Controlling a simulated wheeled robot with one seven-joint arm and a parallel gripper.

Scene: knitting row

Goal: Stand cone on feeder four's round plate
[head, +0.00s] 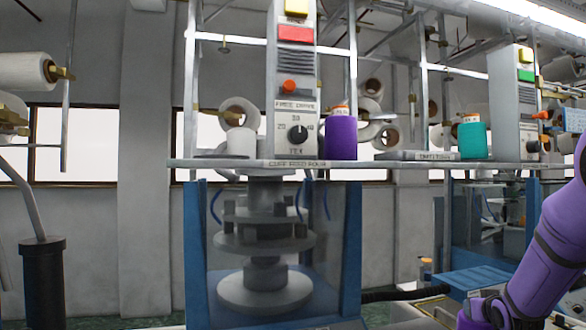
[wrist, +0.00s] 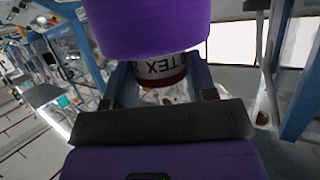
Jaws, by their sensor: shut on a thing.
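My gripper (wrist: 160,82) shows in the wrist view, its two blue-grey fingers shut on the dark, narrow end of a purple cone (wrist: 150,28). A white band lettered TEX circles that narrow end. The top of the wrist view cuts off the purple body. In the head view neither my gripper nor the held cone can be made out; only my purple arm shows at the right. A shelf (head: 380,164) there has a label that seems to end in FOUR. A thin dark plate (head: 205,156) lies at its left part; I cannot tell whether it is feeder four's.
On the shelf stand a white cone (head: 241,142), another purple cone (head: 341,138) and a teal cone (head: 472,140). A grey control box (head: 291,90) with a dial rises between the first two. A blue-framed machine with stacked grey discs (head: 264,292) is below. Metal posts rise behind.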

